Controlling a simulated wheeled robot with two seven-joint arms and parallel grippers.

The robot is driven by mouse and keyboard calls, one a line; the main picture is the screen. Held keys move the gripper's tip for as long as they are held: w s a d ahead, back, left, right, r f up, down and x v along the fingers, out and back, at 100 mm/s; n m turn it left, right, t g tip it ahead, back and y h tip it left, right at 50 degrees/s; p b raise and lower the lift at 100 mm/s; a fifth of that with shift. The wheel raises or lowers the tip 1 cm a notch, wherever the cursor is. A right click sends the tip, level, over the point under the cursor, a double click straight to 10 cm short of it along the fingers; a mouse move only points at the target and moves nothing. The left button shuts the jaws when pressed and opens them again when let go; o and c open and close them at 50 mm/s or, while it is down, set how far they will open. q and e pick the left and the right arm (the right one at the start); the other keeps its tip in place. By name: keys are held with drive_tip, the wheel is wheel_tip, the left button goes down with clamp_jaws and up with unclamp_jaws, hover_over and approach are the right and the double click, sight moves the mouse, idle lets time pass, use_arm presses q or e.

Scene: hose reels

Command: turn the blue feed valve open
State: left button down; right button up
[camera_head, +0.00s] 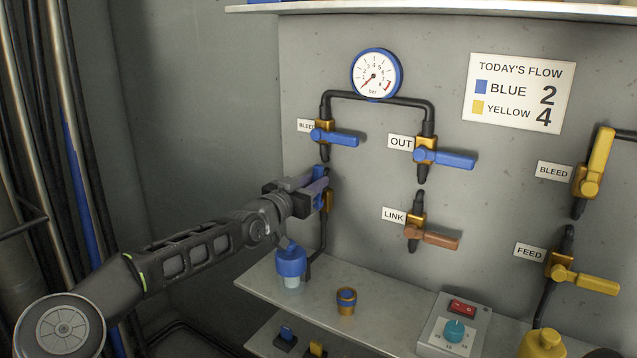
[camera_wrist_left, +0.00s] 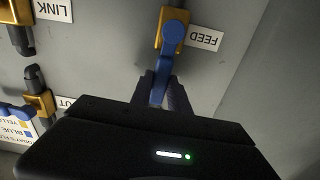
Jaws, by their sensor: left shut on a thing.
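The blue feed valve has a brass body (camera_head: 328,200) on the left pipe, below the blue bleed valve (camera_head: 324,132). My left gripper (camera_head: 314,188) is shut on its blue lever, and the lever also shows between the fingers in the left wrist view (camera_wrist_left: 160,88). That view shows the brass body (camera_wrist_left: 170,30) beside an upside-down FEED label (camera_wrist_left: 204,37). The lever runs away from the pivot towards my gripper and looks roughly upright, close to in line with the pipe. My gripper hides part of the lever in the head view. My right gripper is not in view.
Blue out valve (camera_head: 428,155), brown link valve (camera_head: 424,234) and gauge (camera_head: 377,74) are to the right. Yellow valves are far right.

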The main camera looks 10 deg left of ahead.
use_arm(q)
drive_tip(key=shift+w+a+n, duration=0.1)
drive_tip(key=shift+a+n, duration=0.15)
drive_tip(key=shift+n, duration=0.05)
drive_tip(key=c, duration=1.2)
unclamp_jaws()
drive_tip(key=shift+c, duration=0.2)
drive_tip(key=v, duration=0.7)
drive_tip(key=shift+s, duration=0.4)
drive_tip(key=shift+a+f, duration=0.1)
